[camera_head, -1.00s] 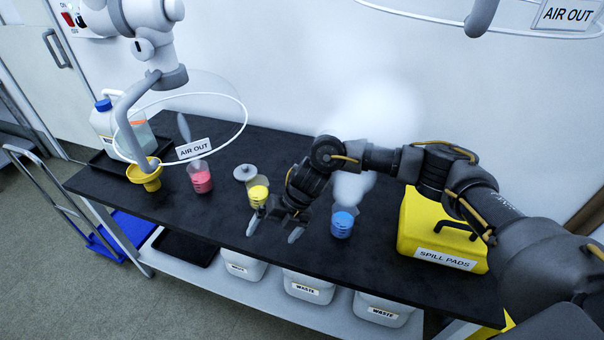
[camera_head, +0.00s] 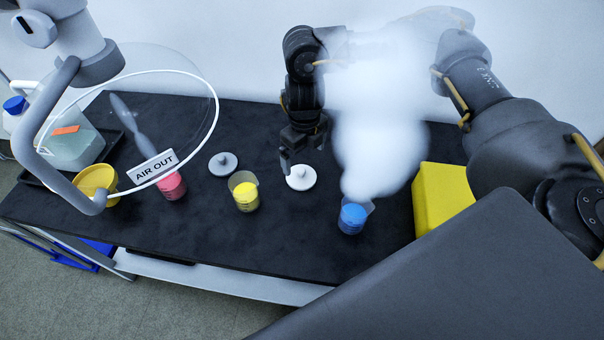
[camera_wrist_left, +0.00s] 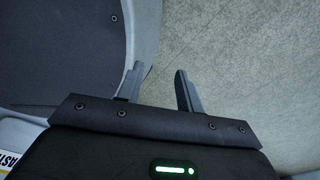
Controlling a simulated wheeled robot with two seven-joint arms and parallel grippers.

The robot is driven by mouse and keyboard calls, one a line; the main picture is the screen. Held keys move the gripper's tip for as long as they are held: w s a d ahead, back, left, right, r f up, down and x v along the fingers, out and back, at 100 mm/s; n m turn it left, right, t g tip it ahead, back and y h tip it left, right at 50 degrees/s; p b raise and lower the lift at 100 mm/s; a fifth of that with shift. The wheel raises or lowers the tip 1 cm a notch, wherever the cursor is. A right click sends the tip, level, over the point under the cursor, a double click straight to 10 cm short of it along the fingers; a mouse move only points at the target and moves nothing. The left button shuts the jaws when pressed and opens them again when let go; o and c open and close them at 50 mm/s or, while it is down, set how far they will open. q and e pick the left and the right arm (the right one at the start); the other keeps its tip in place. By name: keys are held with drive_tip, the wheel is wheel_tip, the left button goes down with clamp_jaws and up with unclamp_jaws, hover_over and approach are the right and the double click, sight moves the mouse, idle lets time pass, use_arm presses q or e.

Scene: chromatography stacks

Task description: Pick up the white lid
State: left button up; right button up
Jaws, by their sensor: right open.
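The white lid (camera_head: 301,177), a round disc with a small knob, lies on the black bench top between the yellow and blue beakers. My right gripper (camera_head: 296,162) is open, pointing down, at the back-left edge of the white lid. I cannot tell whether it touches it. Nothing shows held in it. A similar grey lid (camera_head: 223,164) lies further left, behind the yellow beaker. My left gripper (camera_wrist_left: 158,85) shows only in the left wrist view, open and empty, with the floor beyond its fingers.
White vapour rises from the blue beaker (camera_head: 353,217), right of the white lid. The yellow beaker (camera_head: 245,194) stands to its left. A pink beaker (camera_head: 171,186), yellow funnel (camera_head: 96,180) and clear hood (camera_head: 160,100) are further left. A yellow box (camera_head: 440,192) is right.

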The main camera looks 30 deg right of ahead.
sight(302, 171)
drive_tip(key=f, duration=0.1)
drive_tip(key=w+f, duration=0.1)
drive_tip(key=f, duration=0.1)
drive_tip(key=shift+w, duration=0.15)
drive_tip(key=shift+s+d, duration=0.1)
drive_tip(key=shift+s, duration=0.2)
drive_tip(key=shift+s+f, duration=0.1)
drive_tip(key=shift+f, duration=0.05)
drive_tip(key=f, duration=0.4)
drive_tip(key=shift+w+a, duration=0.2)
drive_tip(key=shift+a, duration=0.05)
use_arm(q)
drive_tip(key=shift+w, duration=0.9)
use_arm(e)
drive_tip(key=shift+s+f, duration=0.1)
drive_tip(key=shift+f, duration=0.3)
drive_tip(key=c, duration=0.9)
drive_tip(key=shift+r, duration=0.15)
drive_tip(key=shift+c, duration=0.2)
